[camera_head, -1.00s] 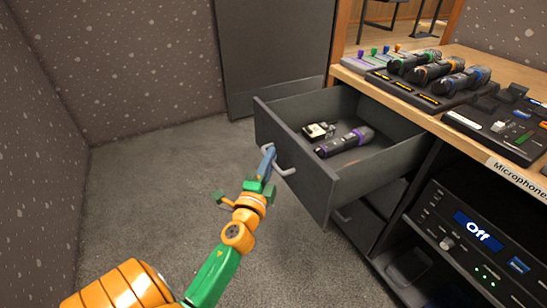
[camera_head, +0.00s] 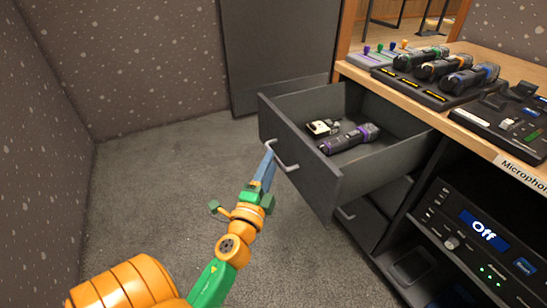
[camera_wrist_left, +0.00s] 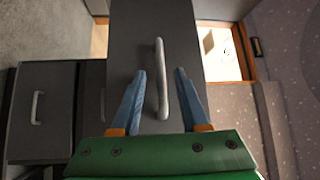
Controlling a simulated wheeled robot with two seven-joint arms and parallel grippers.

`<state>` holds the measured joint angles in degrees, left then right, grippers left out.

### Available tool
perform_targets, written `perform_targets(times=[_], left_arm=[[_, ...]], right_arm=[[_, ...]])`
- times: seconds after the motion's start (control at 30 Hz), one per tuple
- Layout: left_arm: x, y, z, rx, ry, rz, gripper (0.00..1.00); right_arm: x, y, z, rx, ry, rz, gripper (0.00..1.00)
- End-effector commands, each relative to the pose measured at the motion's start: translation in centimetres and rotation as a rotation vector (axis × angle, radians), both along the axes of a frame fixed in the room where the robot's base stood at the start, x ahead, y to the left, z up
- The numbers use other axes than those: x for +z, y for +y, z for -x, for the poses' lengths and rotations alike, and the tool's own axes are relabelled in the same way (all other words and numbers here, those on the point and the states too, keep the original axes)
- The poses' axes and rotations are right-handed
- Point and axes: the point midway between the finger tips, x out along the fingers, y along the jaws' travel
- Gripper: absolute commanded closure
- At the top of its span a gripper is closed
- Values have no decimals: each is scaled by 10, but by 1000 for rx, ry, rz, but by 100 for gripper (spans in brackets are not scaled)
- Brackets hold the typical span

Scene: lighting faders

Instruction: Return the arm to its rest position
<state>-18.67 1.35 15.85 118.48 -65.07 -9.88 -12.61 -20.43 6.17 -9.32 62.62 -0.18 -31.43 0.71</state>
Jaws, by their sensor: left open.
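My left gripper (camera_head: 267,168) is at the front of the open drawer, its blue fingers apart. In the head view its fingertips are right by the drawer's grey handle (camera_head: 288,167). In the left wrist view the gripper (camera_wrist_left: 161,74) faces the dark drawer front (camera_wrist_left: 125,35), and the handle (camera_wrist_left: 158,60) lines up between the fingers without being gripped. I cannot tell the exact gap to the handle. The drawer (camera_head: 318,183) is pulled out and holds a black and purple microphone (camera_head: 350,138) and a small pale item (camera_head: 323,127). My right gripper is out of view.
The wooden desktop (camera_head: 480,131) at right carries several microphones on a dark stand (camera_head: 418,91), a row of coloured faders (camera_head: 378,58) and a control panel (camera_head: 512,122). A rack unit reading "Off" (camera_head: 483,230) sits below. The carpet (camera_head: 160,170) at left is clear.

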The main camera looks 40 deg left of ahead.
Motion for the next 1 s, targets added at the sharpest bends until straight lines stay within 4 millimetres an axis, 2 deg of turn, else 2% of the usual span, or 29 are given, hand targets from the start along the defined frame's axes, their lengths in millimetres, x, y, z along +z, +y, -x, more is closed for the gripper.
perform_targets(times=[0.1,0.2,0.6,0.67,0.73,0.77,0.87,0.9,1.0], left_arm=[[-7,-9,21,1,1,3,55],[-6,-12,30,2,1,2,55],[-4,-13,31,1,0,0,55],[-10,-13,30,-1,8,22,55],[-38,-17,25,-11,48,123,55],[-59,-20,23,-15,79,197,55],[-154,-41,27,-4,245,514,55],[-192,-53,35,17,322,637,55],[-272,-81,68,94,511,879,55]], right_arm=[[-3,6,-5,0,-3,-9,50],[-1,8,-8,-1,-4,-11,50],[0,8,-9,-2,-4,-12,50],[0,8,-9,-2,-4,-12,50],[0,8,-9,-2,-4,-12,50],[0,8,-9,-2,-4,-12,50],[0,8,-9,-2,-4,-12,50],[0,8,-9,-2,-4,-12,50],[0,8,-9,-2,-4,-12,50]])
